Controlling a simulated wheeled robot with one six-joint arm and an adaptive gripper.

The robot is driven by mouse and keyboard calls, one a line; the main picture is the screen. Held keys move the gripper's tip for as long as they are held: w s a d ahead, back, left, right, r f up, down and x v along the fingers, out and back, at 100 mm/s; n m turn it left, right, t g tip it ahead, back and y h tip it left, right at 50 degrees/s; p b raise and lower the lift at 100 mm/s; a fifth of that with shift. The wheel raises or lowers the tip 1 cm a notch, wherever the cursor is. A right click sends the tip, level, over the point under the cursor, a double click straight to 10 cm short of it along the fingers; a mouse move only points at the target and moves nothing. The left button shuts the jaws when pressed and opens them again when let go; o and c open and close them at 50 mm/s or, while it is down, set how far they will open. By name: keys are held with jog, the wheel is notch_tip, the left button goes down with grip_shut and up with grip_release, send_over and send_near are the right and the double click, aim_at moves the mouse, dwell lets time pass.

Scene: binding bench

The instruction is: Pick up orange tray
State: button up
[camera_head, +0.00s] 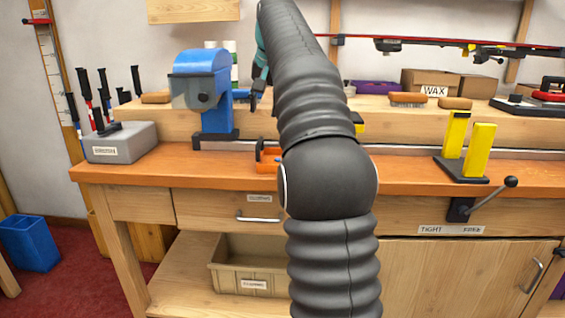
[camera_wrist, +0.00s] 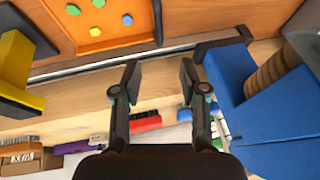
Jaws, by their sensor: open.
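The orange tray (camera_wrist: 52,8) lies on the bench at the top left of the wrist view, cut off by the picture's edge. It has a dark handle on its right end and holds small blue, yellow and green pieces. In the head view only a bit of the orange tray (camera_head: 266,168) shows; my arm hides the rest. My gripper (camera_wrist: 159,78) is open and empty, apart from the tray. In the head view my gripper (camera_head: 255,98) is partly hidden behind my arm, above the bench and right of the blue machine.
The blue machine (camera_head: 201,62) stands left of the tray; it also fills the right of the wrist view (camera_wrist: 275,105). A yellow clamp (camera_head: 477,150) stands to the right. A grey tool block (camera_head: 120,142) is at the far left. The bench front (camera_head: 210,172) is clear left of the tray.

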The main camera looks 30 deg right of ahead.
aim_at(260, 139)
jog(key=b+x, duration=0.1)
jog(key=x, duration=0.5)
jog(key=shift+w+f, duration=0.15)
jog(key=shift+f, duration=0.25)
jog(key=b+x, duration=0.1)
jog(key=x, duration=0.3)
jog(key=shift+s+a+f+b, duration=0.2)
jog(key=shift+s+f+b, duration=0.1)
jog(key=shift+f+b, duration=0.1)
jog(key=shift+w+f, duration=0.2)
jog(key=shift+f, duration=0.1)
grip_shut()
